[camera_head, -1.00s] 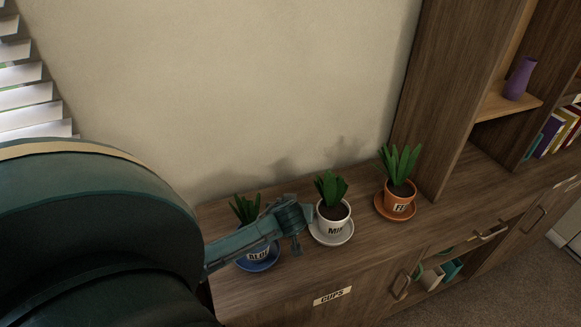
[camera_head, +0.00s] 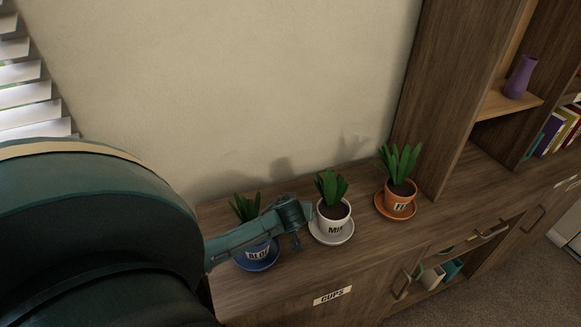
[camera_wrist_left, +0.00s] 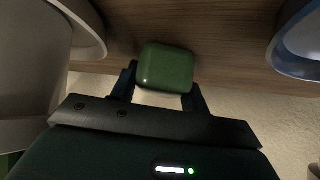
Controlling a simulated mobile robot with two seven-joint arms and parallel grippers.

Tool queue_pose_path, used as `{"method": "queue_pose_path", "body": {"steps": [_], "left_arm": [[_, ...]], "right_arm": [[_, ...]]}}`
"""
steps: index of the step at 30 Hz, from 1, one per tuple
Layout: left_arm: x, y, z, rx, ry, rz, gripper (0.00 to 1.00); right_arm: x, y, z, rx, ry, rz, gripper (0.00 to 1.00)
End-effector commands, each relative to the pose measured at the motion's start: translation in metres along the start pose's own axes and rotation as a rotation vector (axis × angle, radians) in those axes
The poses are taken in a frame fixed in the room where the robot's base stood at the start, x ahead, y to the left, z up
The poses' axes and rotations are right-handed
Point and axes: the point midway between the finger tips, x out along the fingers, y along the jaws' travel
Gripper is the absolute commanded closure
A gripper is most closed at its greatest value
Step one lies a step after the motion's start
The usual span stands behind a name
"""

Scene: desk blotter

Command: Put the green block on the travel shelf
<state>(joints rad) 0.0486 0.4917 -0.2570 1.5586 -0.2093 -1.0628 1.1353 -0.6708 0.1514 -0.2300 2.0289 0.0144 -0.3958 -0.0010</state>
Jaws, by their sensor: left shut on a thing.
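The green block (camera_wrist_left: 166,68) sits between the two fingers of my left gripper (camera_wrist_left: 163,88) in the left wrist view, and the gripper is shut on it. In the head view my left gripper (camera_head: 295,218) is low over the wooden cabinet top, between the blue pot and the white pot. The block is hidden there. I cannot tell from the wrist view whether the block touches the wood. No shelf labelled travel can be read. An open shelf (camera_head: 507,104) with a purple vase (camera_head: 520,78) is at the upper right. My right gripper is not in view.
A blue pot and saucer (camera_head: 257,264), a white pot (camera_head: 333,228) on a white saucer, and an orange pot (camera_head: 399,207) on an orange saucer stand in a row, with plants. Books (camera_head: 553,138) stand at right. Partly open cabinet space (camera_head: 436,272) is below.

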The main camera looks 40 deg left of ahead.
Motion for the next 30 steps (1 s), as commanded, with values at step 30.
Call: {"method": "queue_pose_path", "body": {"steps": [30], "left_arm": [[-0.056, 0.001, -0.057, -0.003, 0.006, 0.004, 0.90]], "right_arm": [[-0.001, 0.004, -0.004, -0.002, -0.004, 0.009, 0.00]]}}
